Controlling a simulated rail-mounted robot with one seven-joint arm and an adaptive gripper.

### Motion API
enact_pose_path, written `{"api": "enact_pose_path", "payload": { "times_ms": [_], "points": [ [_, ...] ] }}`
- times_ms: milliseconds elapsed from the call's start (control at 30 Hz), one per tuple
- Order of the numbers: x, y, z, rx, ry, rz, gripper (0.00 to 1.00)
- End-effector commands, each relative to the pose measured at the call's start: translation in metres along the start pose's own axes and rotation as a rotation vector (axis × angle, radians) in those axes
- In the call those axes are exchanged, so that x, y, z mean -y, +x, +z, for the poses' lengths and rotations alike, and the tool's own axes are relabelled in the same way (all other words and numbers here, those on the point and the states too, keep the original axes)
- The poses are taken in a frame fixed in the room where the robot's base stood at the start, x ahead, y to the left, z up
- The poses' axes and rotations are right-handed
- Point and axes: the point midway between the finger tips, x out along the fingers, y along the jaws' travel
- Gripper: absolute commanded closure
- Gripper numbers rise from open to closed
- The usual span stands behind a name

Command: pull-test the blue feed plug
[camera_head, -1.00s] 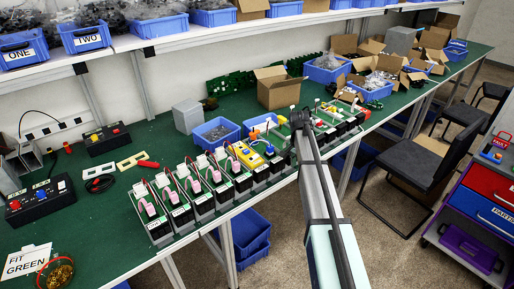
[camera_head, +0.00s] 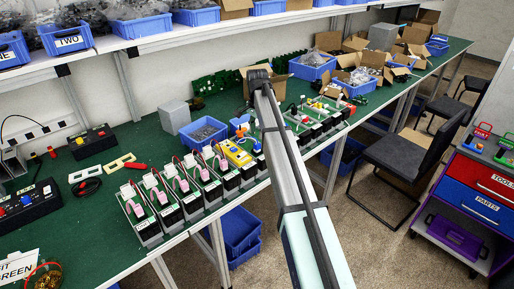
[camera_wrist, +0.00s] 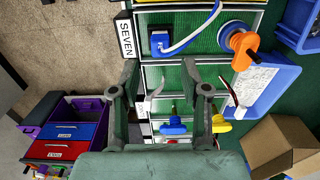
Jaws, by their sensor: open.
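In the wrist view, a blue plug (camera_wrist: 160,43) with a white cable sits on the green face of the module labelled SEVEN (camera_wrist: 125,37). The cable curves up to the right. My gripper (camera_wrist: 162,78) is open, its two fingers apart, with the plug beyond their tips and nothing clearly held. A white connector (camera_wrist: 147,105) shows lower down between the fingers, partly hidden by them. I cannot tell the depth between fingertips and plug. In the head view my own arm covers the gripper and that plug.
An orange and blue part (camera_wrist: 241,42) stands right of the plug, beside a blue bin (camera_wrist: 262,85). Blue (camera_wrist: 172,128) and yellow (camera_wrist: 220,124) knobs lie near the gripper. In the head view, modules with pink plugs (camera_head: 181,185) line the bench edge; a cardboard box (camera_head: 283,84) stands behind.

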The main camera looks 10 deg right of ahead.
Motion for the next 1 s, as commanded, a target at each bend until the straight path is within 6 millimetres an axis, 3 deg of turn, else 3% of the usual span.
{"api": "enact_pose_path", "payload": {
  "times_ms": [200,400,833,1000],
  "points": [
    [0.000,0.035,0.000,0.000,0.000,0.000,0.54],
    [0.000,0.053,0.000,0.000,-0.001,0.000,0.54],
    [0.000,0.061,0.000,-0.001,-0.001,-0.001,0.54],
    [0.000,0.061,0.000,0.000,-0.001,-0.001,0.82]
  ]
}}
